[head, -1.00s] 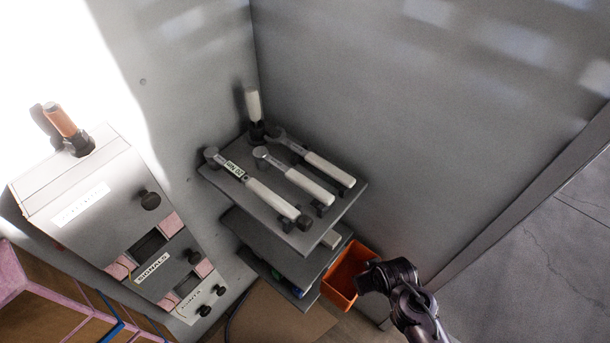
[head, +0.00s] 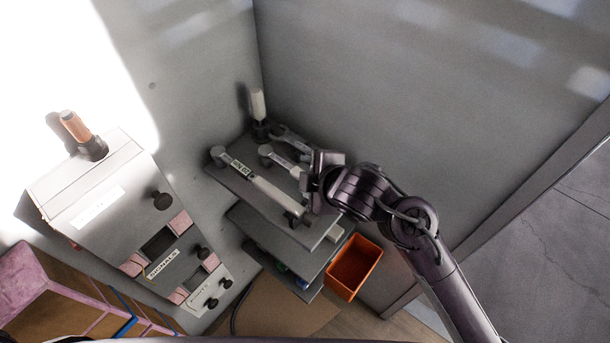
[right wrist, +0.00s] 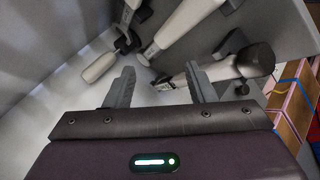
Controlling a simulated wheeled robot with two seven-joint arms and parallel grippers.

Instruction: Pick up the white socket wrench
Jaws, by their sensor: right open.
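The white socket wrench (head: 287,164), which I take to be the middle tool, lies on the top grey shelf (head: 325,229). Its round head and part of its neck show; its handle is hidden behind my right gripper (head: 309,186). In the right wrist view my right gripper (right wrist: 158,80) is open, with both fingers apart. A thick white handle (right wrist: 187,24) lies above the gap. A dark-headed tool (right wrist: 254,60) reaches toward the gap from the right. I cannot tell for sure which tools these are. My left gripper is not in view.
A labelled torque wrench (head: 264,190) lies in front, another wrench (head: 288,135) behind, and a white-handled tool (head: 258,103) stands in the corner. Walls close off the back. An orange bin (head: 353,267) is below right; a control box (head: 130,215) stands left.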

